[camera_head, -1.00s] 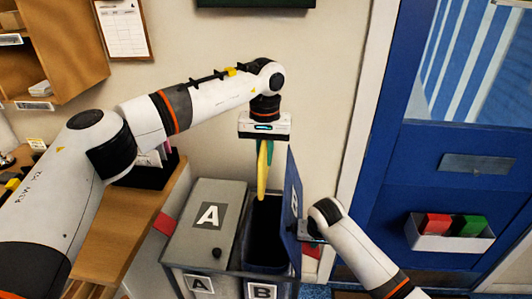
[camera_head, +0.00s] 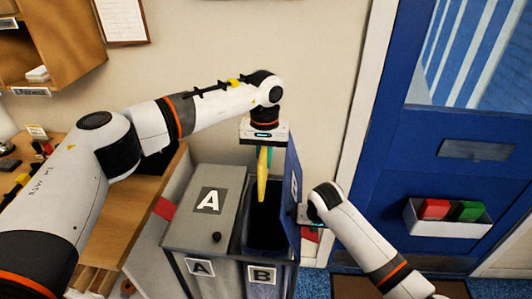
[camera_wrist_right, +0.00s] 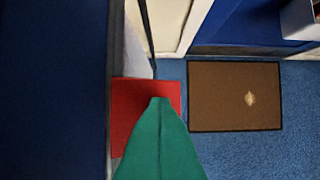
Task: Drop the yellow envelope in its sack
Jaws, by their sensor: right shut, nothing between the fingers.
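The yellow envelope (camera_head: 262,178) is seen nearly edge-on, hanging upright from my left gripper (camera_head: 266,158). The gripper looks shut on it, with a green finger behind. Its lower end is over the open mouth of the sack bin marked B (camera_head: 264,252), whose inside is dark. The blue lid (camera_head: 293,200) of B stands up at the right of the opening. My right gripper (camera_head: 303,214) is at the lid's outer side; its shut green fingers (camera_wrist_right: 160,108) show in the right wrist view, empty. Whether they touch the lid is unclear.
Bin A (camera_head: 202,240), with its grey lid closed, stands left of B. A wooden counter (camera_head: 130,215) is further left. A blue door (camera_head: 450,180) with a white holder (camera_head: 440,228) is at right. A brown mat (camera_wrist_right: 235,97) lies on blue carpet.

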